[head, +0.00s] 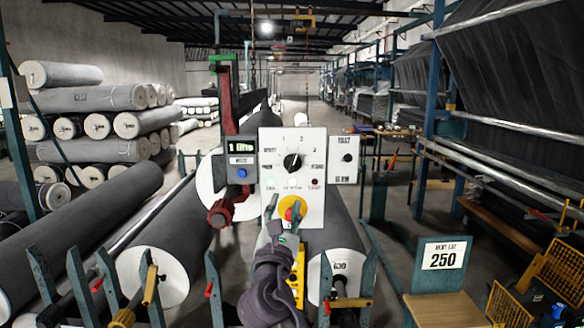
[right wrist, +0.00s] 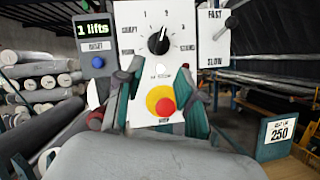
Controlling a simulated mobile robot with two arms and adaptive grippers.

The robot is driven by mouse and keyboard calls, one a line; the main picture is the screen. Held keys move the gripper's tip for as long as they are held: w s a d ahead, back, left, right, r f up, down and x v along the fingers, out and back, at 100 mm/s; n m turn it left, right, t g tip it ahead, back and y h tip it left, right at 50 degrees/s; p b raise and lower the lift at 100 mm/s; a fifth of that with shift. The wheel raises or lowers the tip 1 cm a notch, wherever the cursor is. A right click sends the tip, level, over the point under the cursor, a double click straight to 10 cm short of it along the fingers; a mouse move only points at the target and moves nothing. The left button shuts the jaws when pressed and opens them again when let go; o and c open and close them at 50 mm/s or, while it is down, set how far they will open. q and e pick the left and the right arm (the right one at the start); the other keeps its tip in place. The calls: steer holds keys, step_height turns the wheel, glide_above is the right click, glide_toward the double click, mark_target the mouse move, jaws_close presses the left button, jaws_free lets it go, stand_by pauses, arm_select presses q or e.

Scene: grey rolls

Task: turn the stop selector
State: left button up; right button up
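A white control panel (head: 270,178) stands upright in front of me. On its lower part is a red knob on a yellow disc (head: 292,208), with a label below that seems to read STOP; it also shows in the right wrist view (right wrist: 161,102). Above it is a black pointer dial (head: 293,161) with marks around it, its pointer tilted up to the right in the wrist view (right wrist: 158,41). My right gripper (head: 284,212) is open, its fingers on either side of the yellow disc; contact cannot be told. My left gripper is not in view.
A display box with a blue button (head: 241,171) is left of the panel, and a FAST/SLOW switch plate (head: 346,158) is right. A dark red knob (head: 220,212) sticks out left. Grey rolls (head: 100,215) lie left. A 250 sign (head: 443,255) stands right.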

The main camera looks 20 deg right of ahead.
mark_target(292, 168)
steer(key=p+x, duration=0.4)
steer(key=x, duration=0.9)
steer(key=shift+w, duration=0.1)
jaws_close()
